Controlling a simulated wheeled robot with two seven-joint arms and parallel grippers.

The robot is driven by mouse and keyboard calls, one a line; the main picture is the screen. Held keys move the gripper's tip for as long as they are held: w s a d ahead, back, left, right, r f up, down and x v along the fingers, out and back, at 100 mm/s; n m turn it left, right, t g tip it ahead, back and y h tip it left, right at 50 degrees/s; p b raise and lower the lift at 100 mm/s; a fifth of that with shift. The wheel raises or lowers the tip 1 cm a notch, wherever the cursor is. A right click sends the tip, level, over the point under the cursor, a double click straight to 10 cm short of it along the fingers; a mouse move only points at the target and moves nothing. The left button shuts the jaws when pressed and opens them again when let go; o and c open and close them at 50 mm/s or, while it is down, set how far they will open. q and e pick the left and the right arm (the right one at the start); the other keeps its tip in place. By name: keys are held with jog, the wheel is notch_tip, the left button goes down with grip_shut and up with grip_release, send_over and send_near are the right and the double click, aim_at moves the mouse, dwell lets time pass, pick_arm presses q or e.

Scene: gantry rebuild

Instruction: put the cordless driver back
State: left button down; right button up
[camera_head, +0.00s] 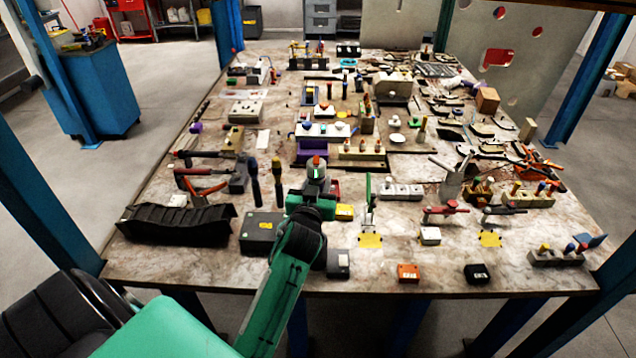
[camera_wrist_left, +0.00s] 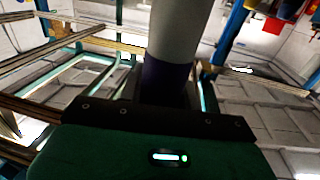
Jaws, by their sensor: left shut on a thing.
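My left arm reaches from the lower left over the table's front, with its left gripper (camera_head: 317,164) above the middle of the clutter. The gripper is shut on a grey cylindrical thing with a dark blue section (camera_wrist_left: 174,50), which fills the upper middle of the left wrist view. Its ends are out of that view, and in the head view my gripper and wrist mostly hide it. I cannot tell for certain that it is the cordless driver, and I cannot single out a driver elsewhere on the table. My right gripper is not in view.
The crowded table (camera_head: 450,275) has bare patches along its front edge. A black ribbed tray (camera_head: 178,224) lies front left, and a dark box (camera_head: 261,232) beside my forearm. A grey holder (camera_head: 452,185) stands right. Blue posts flank the table.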

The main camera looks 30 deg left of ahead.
pick_arm(q)
notch_tip(320, 180, down, 11)
jog(key=b, duration=0.8)
jog(key=shift+f+b, duration=0.2)
jog(key=shift+b, duration=0.15)
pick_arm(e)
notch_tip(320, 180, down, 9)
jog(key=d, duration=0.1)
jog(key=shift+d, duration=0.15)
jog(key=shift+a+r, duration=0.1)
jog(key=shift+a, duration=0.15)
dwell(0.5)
pick_arm(q)
jog(key=shift+f+b, duration=0.75)
jog(key=shift+f, duration=0.2)
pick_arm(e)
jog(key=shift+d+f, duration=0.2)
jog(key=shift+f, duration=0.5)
pick_arm(q)
jog(key=c, duration=1)
grip_release()
jog(key=shift+o, duration=0.5)
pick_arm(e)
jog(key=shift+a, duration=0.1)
pick_arm(q)
jog(key=shift+s+f, duration=0.1)
jog(key=shift+f, duration=0.05)
